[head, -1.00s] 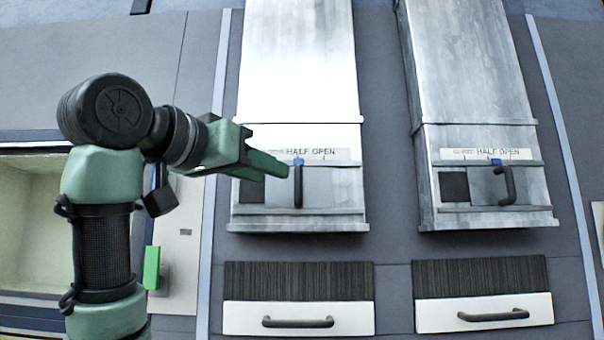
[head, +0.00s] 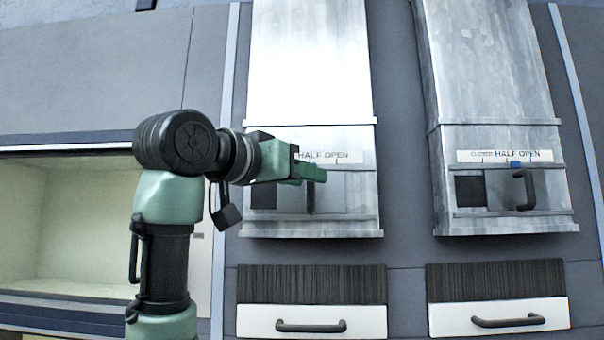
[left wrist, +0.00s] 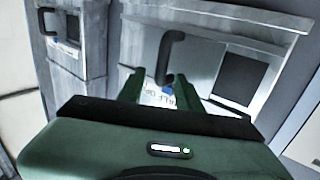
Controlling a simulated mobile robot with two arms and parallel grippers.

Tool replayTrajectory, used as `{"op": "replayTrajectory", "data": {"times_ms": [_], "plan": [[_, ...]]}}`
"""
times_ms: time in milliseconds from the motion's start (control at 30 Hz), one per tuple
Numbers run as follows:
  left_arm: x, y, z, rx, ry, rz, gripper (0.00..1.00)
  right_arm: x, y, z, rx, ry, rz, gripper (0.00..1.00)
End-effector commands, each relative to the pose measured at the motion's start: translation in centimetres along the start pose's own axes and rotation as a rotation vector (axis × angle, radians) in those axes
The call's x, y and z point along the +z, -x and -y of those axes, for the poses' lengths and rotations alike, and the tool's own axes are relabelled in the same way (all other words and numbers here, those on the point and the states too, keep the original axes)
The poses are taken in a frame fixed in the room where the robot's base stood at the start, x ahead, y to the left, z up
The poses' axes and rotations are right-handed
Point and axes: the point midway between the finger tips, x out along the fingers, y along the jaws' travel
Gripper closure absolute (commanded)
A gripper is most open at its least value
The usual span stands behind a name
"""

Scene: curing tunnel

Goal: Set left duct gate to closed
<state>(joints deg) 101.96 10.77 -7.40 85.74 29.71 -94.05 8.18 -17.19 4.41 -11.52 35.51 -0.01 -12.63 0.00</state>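The left duct gate (head: 345,200) is a grey metal slide low on the left duct, under a label reading HALF OPEN. Its dark upright handle (head: 311,202) is partly hidden behind my left gripper (head: 318,173). A dark opening (head: 263,195) shows left of the handle. In the left wrist view, which shows the gate inverted, the handle (left wrist: 165,60) rises beyond the gap between my two apart green fingers (left wrist: 158,92). A blue marker (left wrist: 168,91) and the label show in that gap. The fingers hold nothing. My right gripper is not in view.
The right duct gate (head: 505,188) has a similar handle and a HALF OPEN label. Two drawers with dark handles (head: 311,326) sit below the ducts. A lit recess (head: 70,220) opens at the left. The space before the right duct is clear.

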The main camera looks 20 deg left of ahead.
Motion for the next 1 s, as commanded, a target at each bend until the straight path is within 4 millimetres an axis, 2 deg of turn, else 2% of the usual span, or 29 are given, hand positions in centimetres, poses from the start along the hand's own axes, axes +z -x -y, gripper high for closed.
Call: {"op": "replayTrajectory", "data": {"times_ms": [33,133,1000], "plan": [[0.0,0.01,-0.01,0.0,0.0,0.0,0.73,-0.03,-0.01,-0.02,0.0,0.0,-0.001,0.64],[-0.01,0.02,-0.01,0.0,0.0,0.0,1.0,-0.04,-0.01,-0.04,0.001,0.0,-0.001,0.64],[-0.08,0.06,0.02,-0.001,0.0,-0.001,1.0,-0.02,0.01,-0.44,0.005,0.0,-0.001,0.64]]}}
